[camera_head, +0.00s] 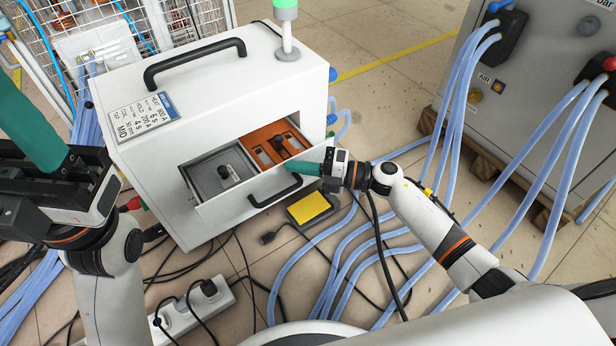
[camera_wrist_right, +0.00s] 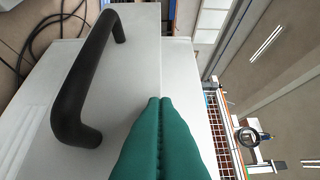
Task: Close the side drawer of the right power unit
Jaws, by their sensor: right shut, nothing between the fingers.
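The right power unit is a white box (camera_head: 150,165) with a black top handle and a label plate. Its side drawer (camera_head: 250,205) stands pulled out, showing a grey compartment and an orange one inside. The drawer has a black handle (camera_head: 276,191) on its white front; the handle also shows large in the right wrist view (camera_wrist_right: 80,85). My right gripper (camera_head: 297,168) has green fingers, shut and empty, by the right end of the drawer front. In the wrist view the fingertips (camera_wrist_right: 160,101) lie against or just before the white front; contact is unclear. My left gripper (camera_head: 30,125) is at the far left, its jaw state unclear.
A yellow-topped pedal (camera_head: 311,207) lies on the floor below the drawer. A power strip (camera_head: 195,308), black cables and blue hoses (camera_head: 330,275) cover the floor in front. A grey cabinet (camera_head: 560,90) on a pallet stands at the right.

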